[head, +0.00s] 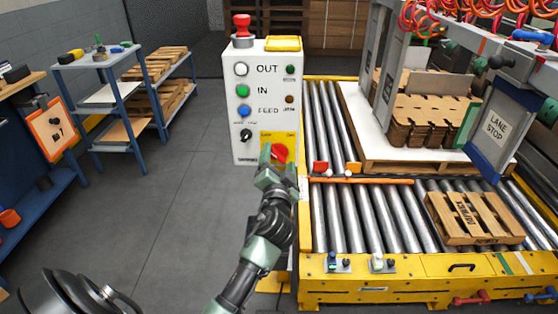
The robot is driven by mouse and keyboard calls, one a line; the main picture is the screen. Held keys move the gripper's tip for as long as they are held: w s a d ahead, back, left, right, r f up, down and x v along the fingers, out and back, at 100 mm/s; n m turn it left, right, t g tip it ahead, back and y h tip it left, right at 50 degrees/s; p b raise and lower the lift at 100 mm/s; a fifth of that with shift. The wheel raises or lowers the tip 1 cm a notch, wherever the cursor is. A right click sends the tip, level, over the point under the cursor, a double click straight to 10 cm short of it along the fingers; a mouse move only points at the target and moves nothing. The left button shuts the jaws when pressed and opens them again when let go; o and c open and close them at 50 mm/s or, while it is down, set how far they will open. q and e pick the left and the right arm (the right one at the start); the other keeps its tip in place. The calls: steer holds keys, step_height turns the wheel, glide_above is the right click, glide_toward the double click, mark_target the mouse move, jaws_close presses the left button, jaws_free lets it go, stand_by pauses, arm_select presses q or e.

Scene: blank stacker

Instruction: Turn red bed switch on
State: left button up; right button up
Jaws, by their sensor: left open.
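A white control box (242,130) stands left of the roller conveyor. Low on its front, a yellow plate (266,138) carries a red rotary switch (280,152). The small lettering on the plate is too small to read. My left gripper (277,168) is open just in front of and below the red switch, and its fingers overlap the switch's lower part. I cannot tell whether they touch it. The switch's exact setting cannot be made out. My right gripper is not in view.
Above the switch are white, green and blue buttons marked OUT, IN and FEED, with a black knob (246,135) close by. A red mushroom button (242,26) tops the box. The yellow-framed conveyor (420,275) lies right, carrying a wooden pallet (474,218). Floor to the left is clear.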

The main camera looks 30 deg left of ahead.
arm_select(q)
steer(key=c, duration=1.4)
steer(key=shift+m, duration=0.4)
steer(key=m+p, duration=0.2)
steer(key=m, duration=0.1)
steer(key=shift+m, duration=0.3)
steer(key=m+p, duration=0.2)
steer(key=m, duration=0.2)
steer(key=shift+d+f+m+p, duration=0.1)
steer(key=shift+f+m+p, duration=0.05)
steer(key=shift+m+p, duration=0.15)
steer(key=m+p, duration=0.2)
steer(key=m, duration=0.2)
steer(key=shift+f, duration=0.1)
steer(key=shift+f+m+p, duration=0.15)
steer(key=shift+m+p, duration=0.55)
steer(key=shift+m, duration=0.55)
steer(key=shift+f+m+p, duration=0.1)
steer(key=shift+m+p, duration=0.55)
steer(key=shift+m, duration=0.6)
